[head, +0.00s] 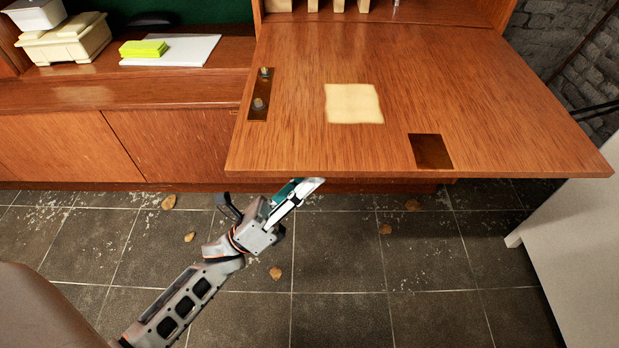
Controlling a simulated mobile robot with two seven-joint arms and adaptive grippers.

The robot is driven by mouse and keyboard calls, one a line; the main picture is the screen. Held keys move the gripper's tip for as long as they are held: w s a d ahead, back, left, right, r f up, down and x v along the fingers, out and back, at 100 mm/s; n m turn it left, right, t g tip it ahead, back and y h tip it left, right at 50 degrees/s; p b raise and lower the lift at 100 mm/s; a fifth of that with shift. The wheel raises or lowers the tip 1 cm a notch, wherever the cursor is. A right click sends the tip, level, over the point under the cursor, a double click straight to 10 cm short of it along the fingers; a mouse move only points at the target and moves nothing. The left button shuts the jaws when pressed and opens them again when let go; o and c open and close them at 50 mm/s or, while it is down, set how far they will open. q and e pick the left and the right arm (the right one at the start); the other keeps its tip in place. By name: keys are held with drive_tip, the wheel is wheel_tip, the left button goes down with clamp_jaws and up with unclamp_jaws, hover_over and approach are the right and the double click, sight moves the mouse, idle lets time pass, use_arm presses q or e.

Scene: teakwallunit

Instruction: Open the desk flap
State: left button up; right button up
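The desk flap (450,85) is a wide teak board that lies folded down, about level, in front of the wall unit. It carries a cream square (353,104), a dark plate with two knobs (260,95) on the left and a dark square plate (431,152) near its front edge. My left gripper (312,187) is at the flap's front edge, left of its middle. Its fingertips are at or just under the edge, and I cannot tell whether they touch it. The finger opening is not clear. My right gripper is not in view.
A low cabinet (110,145) with sliding doors stands left of the flap. On it are a cream box (65,40), a yellow-green block (143,49) and a white sheet (185,50). A white piece of furniture (575,245) stands at right. The tiled floor has scattered leaves.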

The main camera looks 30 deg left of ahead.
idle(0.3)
use_arm(q)
drive_tip(key=v, duration=1.2)
idle(0.3)
